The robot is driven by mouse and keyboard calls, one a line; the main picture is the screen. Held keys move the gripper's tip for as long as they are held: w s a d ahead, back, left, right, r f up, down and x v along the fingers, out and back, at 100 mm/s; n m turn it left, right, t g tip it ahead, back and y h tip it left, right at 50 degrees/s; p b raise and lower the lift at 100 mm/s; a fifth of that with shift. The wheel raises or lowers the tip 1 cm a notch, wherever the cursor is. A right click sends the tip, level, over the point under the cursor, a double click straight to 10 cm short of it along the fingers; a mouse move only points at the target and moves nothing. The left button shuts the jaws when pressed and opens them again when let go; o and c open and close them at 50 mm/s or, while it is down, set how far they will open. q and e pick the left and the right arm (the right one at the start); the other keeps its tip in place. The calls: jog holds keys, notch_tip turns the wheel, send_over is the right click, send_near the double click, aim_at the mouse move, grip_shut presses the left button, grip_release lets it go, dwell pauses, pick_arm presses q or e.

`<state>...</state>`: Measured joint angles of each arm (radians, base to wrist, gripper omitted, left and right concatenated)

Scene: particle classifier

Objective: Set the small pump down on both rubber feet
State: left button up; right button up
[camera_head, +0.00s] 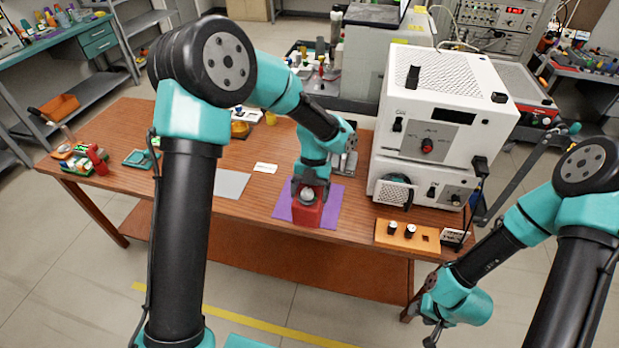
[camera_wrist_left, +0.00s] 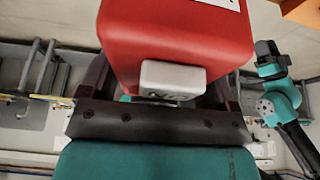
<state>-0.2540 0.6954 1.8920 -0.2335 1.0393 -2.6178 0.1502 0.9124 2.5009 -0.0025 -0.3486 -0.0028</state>
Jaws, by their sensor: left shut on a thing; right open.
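The small pump (camera_head: 308,212) has a red body with a round grey part on top, and appears over the purple mat (camera_head: 333,206) on the table. The rubber feet are hidden, and I cannot tell whether the pump touches the mat. My right gripper (camera_head: 434,336) is open and empty, low at the right, off the table's front edge.
White stacked instruments (camera_head: 440,100) stand right of the mat. An orange block with black knobs (camera_head: 405,234) lies near the front right edge. A grey sheet (camera_head: 231,184) and a white card (camera_head: 265,168) lie left of the mat. The table front left is clear.

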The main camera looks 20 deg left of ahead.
pick_arm(q)
jog(key=w+a, duration=0.2)
jog(key=w, duration=0.8)
jog(key=shift+a+f, duration=0.4)
jog(key=shift+f, duration=0.05)
jog(key=shift+w+a+f, duration=0.1)
jog(key=shift+w+f, duration=0.05)
jog(key=shift+f, duration=0.75)
jog(key=shift+w+f, duration=0.15)
jog(key=shift+f, duration=0.75)
jog(key=shift+f, duration=0.15)
jog(key=o, duration=1.2)
jog(key=v, duration=1.2)
